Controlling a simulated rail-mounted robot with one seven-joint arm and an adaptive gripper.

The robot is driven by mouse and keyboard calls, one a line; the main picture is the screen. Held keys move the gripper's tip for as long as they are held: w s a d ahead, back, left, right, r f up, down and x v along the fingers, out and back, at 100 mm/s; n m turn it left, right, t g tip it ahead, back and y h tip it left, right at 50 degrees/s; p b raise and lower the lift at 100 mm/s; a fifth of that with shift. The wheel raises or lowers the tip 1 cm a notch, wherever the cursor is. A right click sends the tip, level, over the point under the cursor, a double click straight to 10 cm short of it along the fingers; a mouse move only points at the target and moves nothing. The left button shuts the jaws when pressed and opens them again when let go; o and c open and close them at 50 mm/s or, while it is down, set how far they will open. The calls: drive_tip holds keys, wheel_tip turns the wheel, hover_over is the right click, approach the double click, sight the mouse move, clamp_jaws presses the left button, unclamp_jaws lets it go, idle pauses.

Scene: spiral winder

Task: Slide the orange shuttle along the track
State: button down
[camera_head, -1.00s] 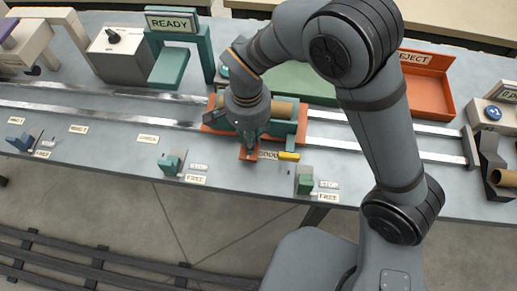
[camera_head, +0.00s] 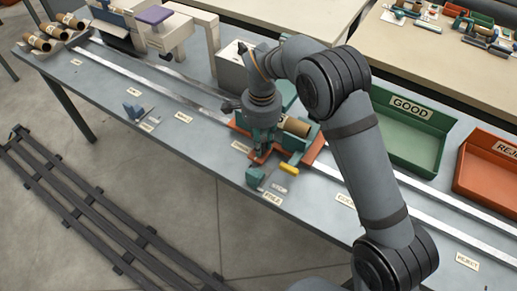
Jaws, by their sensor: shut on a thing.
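The orange shuttle (camera_head: 311,152) sits on the two pale rails of the track (camera_head: 155,88). It bears a teal cradle with a brown cardboard tube (camera_head: 297,126) lying in it, and a yellow lever (camera_head: 289,169) sticks out at its front. My gripper (camera_head: 262,150) points down at the shuttle's front left part and is shut on it. The fingertips are partly hidden, so the exact grip spot is hard to see. The track's left stretch lies bare, and the shuttle stands beside a teal stop block (camera_head: 257,178) with STOP and FREE labels.
A blue-grey stop (camera_head: 134,111) stands at the front edge further left. A beige press with a purple top (camera_head: 155,15) and a pale box (camera_head: 233,68) stand behind the track. A green GOOD tray (camera_head: 412,135) and an orange REJECT tray (camera_head: 490,170) are at right.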

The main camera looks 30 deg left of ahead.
drive_tip(key=shift+w+a, duration=0.15)
drive_tip(key=shift+a, duration=0.4)
drive_tip(key=c, duration=1.5)
unclamp_jaws()
drive_tip(key=shift+o, duration=0.2)
wheel_tip(320, 180, up, 12)
